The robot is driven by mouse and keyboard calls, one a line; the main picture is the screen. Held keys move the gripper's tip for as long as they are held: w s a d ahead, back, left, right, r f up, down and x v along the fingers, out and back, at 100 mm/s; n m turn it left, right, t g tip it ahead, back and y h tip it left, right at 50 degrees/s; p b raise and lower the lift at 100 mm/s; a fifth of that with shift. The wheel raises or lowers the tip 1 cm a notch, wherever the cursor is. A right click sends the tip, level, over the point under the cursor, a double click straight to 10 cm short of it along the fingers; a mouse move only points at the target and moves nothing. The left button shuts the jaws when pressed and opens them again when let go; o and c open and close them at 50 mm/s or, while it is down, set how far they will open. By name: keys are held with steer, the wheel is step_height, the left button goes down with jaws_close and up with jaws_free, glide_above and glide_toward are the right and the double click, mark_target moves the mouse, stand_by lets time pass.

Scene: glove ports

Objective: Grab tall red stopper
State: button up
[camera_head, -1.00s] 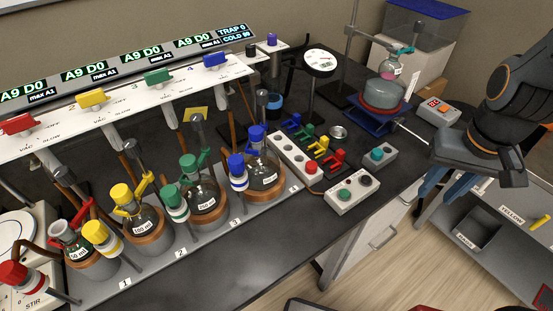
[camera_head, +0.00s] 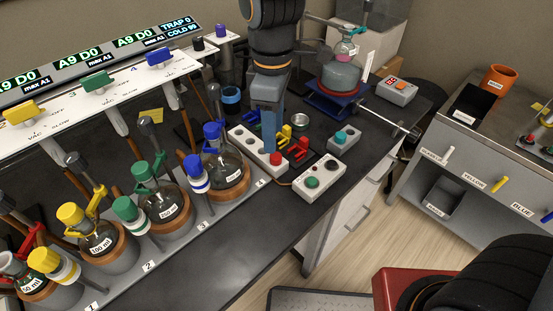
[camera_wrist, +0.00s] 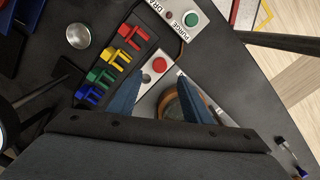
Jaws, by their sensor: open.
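A round-topped red piece (camera_head: 275,158), which looks like the red stopper, stands at the near end of a white block (camera_head: 247,141) on the black bench. In the wrist view the red stopper (camera_wrist: 160,64) shows from above, just beyond and between my fingertips. My gripper (camera_head: 268,135) points down over the white block, open and empty. Its two blue fingers also show apart in the wrist view (camera_wrist: 160,80). They do not appear to touch the stopper. I cannot judge the stopper's height from above.
Red, yellow, green and blue clips (camera_wrist: 123,57) lie beside the block. A control box with a green button (camera_head: 319,181) is close by. A flask in a brown-rimmed holder (camera_head: 231,187) stands to the left. A metal dish (camera_wrist: 78,36) sits behind the clips.

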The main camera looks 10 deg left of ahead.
mark_target(275, 156)
steer(key=shift+d+f+p, duration=0.2)
steer(key=shift+f+p, duration=0.75)
steer(key=shift+f, duration=2.4)
steer(key=shift+c, duration=0.6)
steer(key=c, duration=1)
